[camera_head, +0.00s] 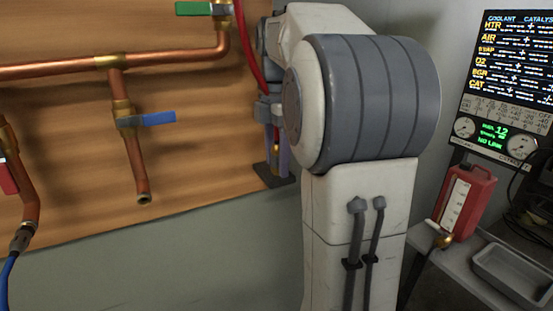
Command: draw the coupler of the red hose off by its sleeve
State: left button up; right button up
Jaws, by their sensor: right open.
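The red hose (242,48) hangs from the top edge, along the right side of the wooden board, and passes behind my right arm's wrist. A small brass piece shows between the fingers of my right gripper (275,154); I cannot tell whether it is the hose's coupler, and its sleeve cannot be made out. The right gripper is open, pointing down beside the board's right edge, partly hidden by my own large forearm. I cannot tell whether its fingers touch the brass. My left gripper is out of view.
Copper pipes (55,69) cross the board, with a green-handled valve (196,9), a blue-handled valve (150,119) and a blue hose (8,278) at lower left. A red container (465,202) and grey tray (512,276) stand at right, below a display (510,62).

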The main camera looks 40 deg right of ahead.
aim_at(277, 144)
jog(key=shift+r+p, duration=0.1)
jog(key=shift+p, duration=0.3)
dwell(0.5)
grip_shut()
dwell(1.6)
jog(key=shift+r+p, duration=2.95)
jog(key=shift+p, duration=0.45)
